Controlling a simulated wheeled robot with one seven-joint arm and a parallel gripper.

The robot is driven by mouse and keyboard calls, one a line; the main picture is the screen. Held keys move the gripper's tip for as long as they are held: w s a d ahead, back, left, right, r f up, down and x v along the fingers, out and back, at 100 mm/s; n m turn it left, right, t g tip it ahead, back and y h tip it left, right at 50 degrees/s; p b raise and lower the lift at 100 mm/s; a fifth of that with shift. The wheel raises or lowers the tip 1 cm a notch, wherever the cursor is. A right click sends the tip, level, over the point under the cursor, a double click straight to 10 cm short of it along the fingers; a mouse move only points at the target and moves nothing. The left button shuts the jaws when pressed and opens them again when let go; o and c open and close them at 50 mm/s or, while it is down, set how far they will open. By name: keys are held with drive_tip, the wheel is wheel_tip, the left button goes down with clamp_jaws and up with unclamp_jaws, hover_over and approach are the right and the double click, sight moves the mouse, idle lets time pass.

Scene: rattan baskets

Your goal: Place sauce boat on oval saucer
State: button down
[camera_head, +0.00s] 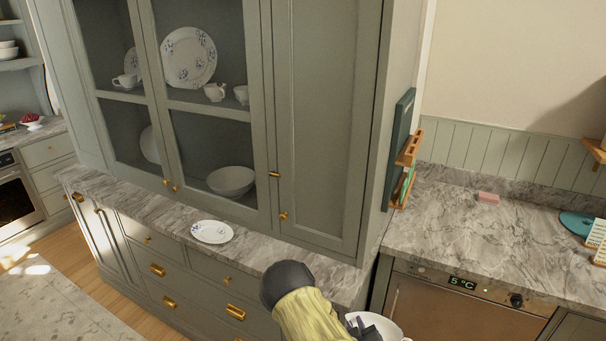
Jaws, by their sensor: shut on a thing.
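The oval saucer (212,232), white with small blue marks, lies flat on the marble counter in front of the glass-door cabinet. The white sauce boat (382,328) is at the bottom edge of the view, partly cut off. My gripper (362,322) is shut on it, with only a dark part showing beside the sauce boat; my arm hides much of the rest. The sauce boat is well to the right of the saucer and nearer to me, apart from it.
A tall cabinet (320,120) with dishes behind its doors rises behind the narrow counter (265,250). The counter around the saucer is clear. At right, a marble worktop (450,235) holds a pink block (489,197) and a teal round thing (577,223).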

drive_tip(key=shift+d, duration=0.1)
drive_tip(key=shift+s+f, duration=0.15)
drive_tip(key=shift+f, duration=0.1)
drive_tip(key=s+f, duration=0.3)
drive_tip(key=f, duration=0.2)
drive_tip(key=shift+s+d, duration=0.15)
drive_tip(key=shift+s, duration=0.2)
drive_tip(key=shift+d, duration=0.1)
drive_tip(key=shift+s+a, duration=0.15)
drive_tip(key=shift+a, duration=0.15)
